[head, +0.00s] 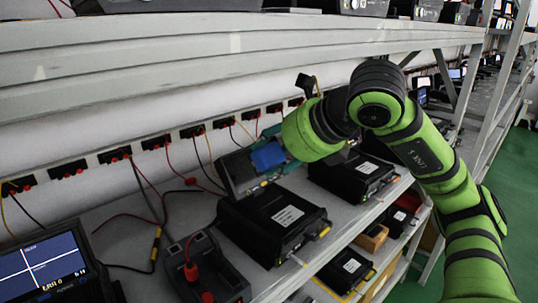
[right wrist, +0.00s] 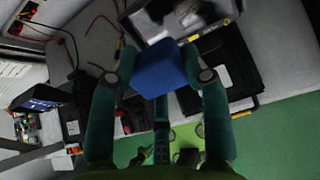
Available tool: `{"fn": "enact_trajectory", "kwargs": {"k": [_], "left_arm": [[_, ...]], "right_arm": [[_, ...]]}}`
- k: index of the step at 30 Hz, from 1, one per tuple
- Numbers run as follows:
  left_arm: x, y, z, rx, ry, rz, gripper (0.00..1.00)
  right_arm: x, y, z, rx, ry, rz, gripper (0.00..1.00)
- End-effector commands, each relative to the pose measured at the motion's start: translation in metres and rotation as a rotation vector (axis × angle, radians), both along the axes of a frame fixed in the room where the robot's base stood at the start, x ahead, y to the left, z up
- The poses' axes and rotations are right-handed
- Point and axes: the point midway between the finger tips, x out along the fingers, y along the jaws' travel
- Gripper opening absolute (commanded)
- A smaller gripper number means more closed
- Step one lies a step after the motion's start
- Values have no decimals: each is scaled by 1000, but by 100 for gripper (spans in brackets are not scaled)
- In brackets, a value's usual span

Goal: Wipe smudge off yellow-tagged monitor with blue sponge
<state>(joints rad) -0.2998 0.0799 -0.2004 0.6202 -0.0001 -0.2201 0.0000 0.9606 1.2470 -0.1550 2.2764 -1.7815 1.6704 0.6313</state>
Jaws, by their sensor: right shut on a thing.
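My right gripper (head: 279,157) is shut on the blue sponge (head: 267,156), which also shows between its two fingers in the right wrist view (right wrist: 158,70). The sponge is in front of the upper right part of a small dark monitor (head: 238,174) standing tilted behind a black box on the shelf. In the right wrist view the monitor (right wrist: 139,24) lies just beyond the sponge, with a small yellow mark (right wrist: 226,21) on its edge. I cannot tell whether sponge and screen touch. No smudge can be made out; the sponge and gripper hide part of the screen. My left gripper is out of view.
Black boxes with white labels stand on the shelf (head: 271,222) and to its right (head: 352,175). A lit monitor (head: 45,270) is at the lower left. Red and black cables hang from wall sockets behind. A grey upper shelf beam (head: 200,52) runs overhead.

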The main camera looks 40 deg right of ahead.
Motion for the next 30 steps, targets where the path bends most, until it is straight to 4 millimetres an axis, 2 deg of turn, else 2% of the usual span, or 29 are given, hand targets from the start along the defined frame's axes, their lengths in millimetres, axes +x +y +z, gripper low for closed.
{"fn": "enact_trajectory", "kwargs": {"k": [17, 30], "left_arm": [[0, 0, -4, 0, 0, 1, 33], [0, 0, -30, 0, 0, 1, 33]], "right_arm": [[1, -3, -2, -44, -7, 37, 21], [11, -29, -6, -499, -67, 416, 21]]}}
